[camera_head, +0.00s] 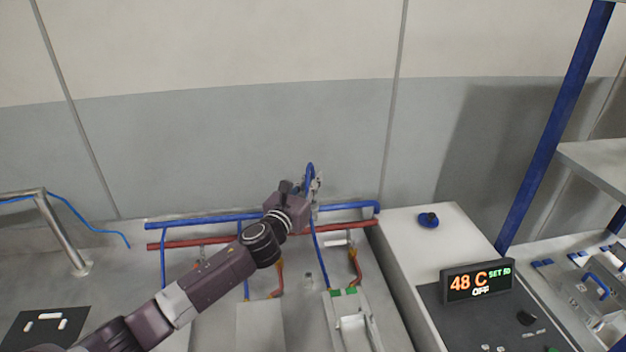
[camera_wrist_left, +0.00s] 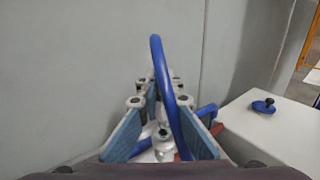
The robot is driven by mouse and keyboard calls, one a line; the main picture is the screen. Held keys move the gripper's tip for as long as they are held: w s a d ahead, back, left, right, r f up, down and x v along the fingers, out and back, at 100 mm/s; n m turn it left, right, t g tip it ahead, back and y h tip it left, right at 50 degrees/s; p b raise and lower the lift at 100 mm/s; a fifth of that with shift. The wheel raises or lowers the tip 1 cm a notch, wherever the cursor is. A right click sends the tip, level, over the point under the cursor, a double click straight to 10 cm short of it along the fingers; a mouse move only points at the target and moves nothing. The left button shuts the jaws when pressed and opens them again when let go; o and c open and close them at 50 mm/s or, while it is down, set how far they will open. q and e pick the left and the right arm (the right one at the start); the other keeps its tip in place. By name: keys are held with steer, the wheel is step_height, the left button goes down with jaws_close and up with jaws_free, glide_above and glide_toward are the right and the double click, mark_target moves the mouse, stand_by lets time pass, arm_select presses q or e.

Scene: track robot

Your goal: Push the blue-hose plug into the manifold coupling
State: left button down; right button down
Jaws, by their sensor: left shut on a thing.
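My left gripper (camera_head: 314,187) is at the far end of my left arm, above the blue manifold pipe (camera_head: 215,217). In the left wrist view its blue-padded fingers (camera_wrist_left: 164,98) are shut on the blue-hose plug, which is mostly hidden between them. The blue hose (camera_wrist_left: 160,62) arches up from the fingers; in the head view its loop (camera_head: 309,168) tops the gripper, and a blue length runs down below. A silver fitting (camera_wrist_left: 163,146) shows between the fingers; I cannot tell whether it is plug or coupling. Plug-to-coupling contact is hidden. My right gripper is out of view.
A red pipe (camera_head: 190,243) runs below the blue one. A metal tray with green corners (camera_head: 352,322) stands in front. A white cabinet with a blue knob (camera_head: 429,219) and a display (camera_head: 477,281) reading 48 C, OFF are at right. The wall stands behind.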

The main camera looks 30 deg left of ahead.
arm_select(q)
steer(key=shift+f, duration=0.15)
stand_by(0.5)
steer(key=shift+f, duration=0.35)
steer(key=shift+f+b, duration=1.1)
steer(key=shift+f, duration=0.05)
steer(key=c, duration=2)
jaws_free()
steer(key=s, duration=1.2)
steer(key=shift+d, duration=0.35)
